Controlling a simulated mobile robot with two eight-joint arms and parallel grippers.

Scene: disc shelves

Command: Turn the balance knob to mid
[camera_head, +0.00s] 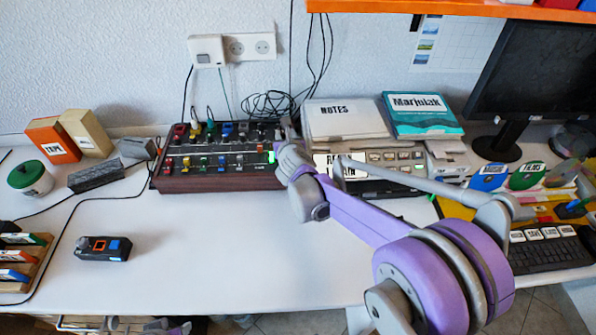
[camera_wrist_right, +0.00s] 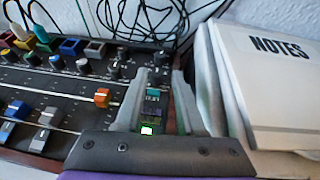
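A dark mixer console (camera_head: 215,182) with a wood-brown front, coloured knobs and sliders stands at the back of the white table. The right wrist view shows its panel (camera_wrist_right: 70,95), with several dark knobs that have light tops, such as one knob (camera_wrist_right: 115,70) left of my fingers. I cannot tell which knob is the balance knob. My right gripper (camera_head: 283,143) is over the console's right end. In the wrist view its fingers (camera_wrist_right: 170,75) are apart, with a lit green button and a teal piece visible between them. I see no knob clearly held.
A stack labelled NOTES (camera_head: 345,122) stands close to the right of the console, beside my right gripper. Black cables (camera_head: 268,104) lie behind. A small black device (camera_head: 102,248) sits at the front left. The table's front middle (camera_head: 220,260) is clear.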

